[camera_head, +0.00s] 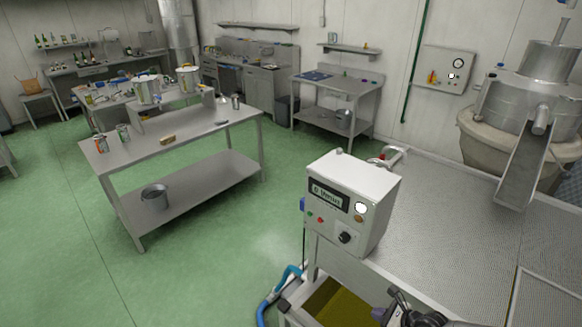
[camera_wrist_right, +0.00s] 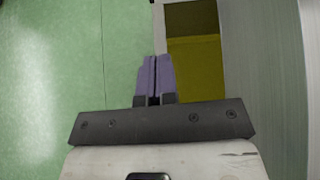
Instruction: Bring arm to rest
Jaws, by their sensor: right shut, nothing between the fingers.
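My right gripper (camera_head: 382,314) shows at the bottom of the head view, low in front of the steel machine table, beside an open bin of yellow-green contents (camera_head: 345,305). In the right wrist view its two purple fingers (camera_wrist_right: 155,75) are together with nothing between them. The bin (camera_wrist_right: 193,70) lies just beyond and to the right of the fingertips there, with green floor to the left. I cannot tell how far the fingers are above it. My left gripper is in neither view.
A white control box (camera_head: 350,205) with knobs stands at the near corner of the perforated steel table (camera_head: 440,235). A blue hose (camera_head: 275,295) runs down beside it. A steel worktable (camera_head: 185,145) stands at the left, with open green floor (camera_head: 230,245) between.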

